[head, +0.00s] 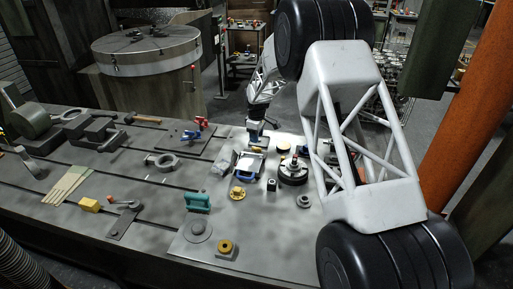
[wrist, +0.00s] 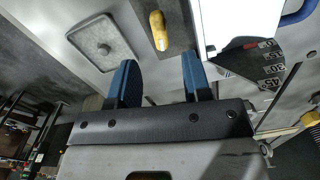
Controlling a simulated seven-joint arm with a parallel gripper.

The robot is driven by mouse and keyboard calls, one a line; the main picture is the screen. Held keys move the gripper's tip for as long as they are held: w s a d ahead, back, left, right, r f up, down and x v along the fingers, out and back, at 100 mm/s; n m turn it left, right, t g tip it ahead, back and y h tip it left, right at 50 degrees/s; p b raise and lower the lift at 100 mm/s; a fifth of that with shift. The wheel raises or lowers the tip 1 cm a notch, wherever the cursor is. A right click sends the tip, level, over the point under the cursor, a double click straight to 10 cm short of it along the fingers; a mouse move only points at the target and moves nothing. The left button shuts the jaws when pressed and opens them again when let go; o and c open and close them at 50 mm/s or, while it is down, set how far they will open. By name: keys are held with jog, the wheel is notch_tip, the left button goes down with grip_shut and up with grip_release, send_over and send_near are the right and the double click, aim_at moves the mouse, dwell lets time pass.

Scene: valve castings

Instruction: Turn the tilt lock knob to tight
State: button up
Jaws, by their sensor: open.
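My gripper (wrist: 160,64) shows two blue fingers in the wrist view, spread apart with nothing between them. In the head view my gripper (head: 255,140) hangs just above and behind a white, blue-edged device (head: 248,165). The wrist view shows a white panel (wrist: 222,22) beside the right finger, with a dark angle scale (wrist: 268,62) marked in degrees. A yellow elongated piece (wrist: 158,30) lies ahead of the fingers, apart from them. I cannot tell for sure which part is the tilt lock knob, or read its setting.
A black round fixture (head: 292,172) stands right of the device, with a yellow flanged part (head: 238,193) in front. A teal-handled tool (head: 198,201) lies front left. A grey square lid-like plate (wrist: 103,43) lies left in the wrist view. My arm hides the table's right side.

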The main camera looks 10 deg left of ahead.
aim_at(257, 148)
jog(key=shift+f, duration=3.25)
jog(key=shift+c, duration=0.4)
grip_shut()
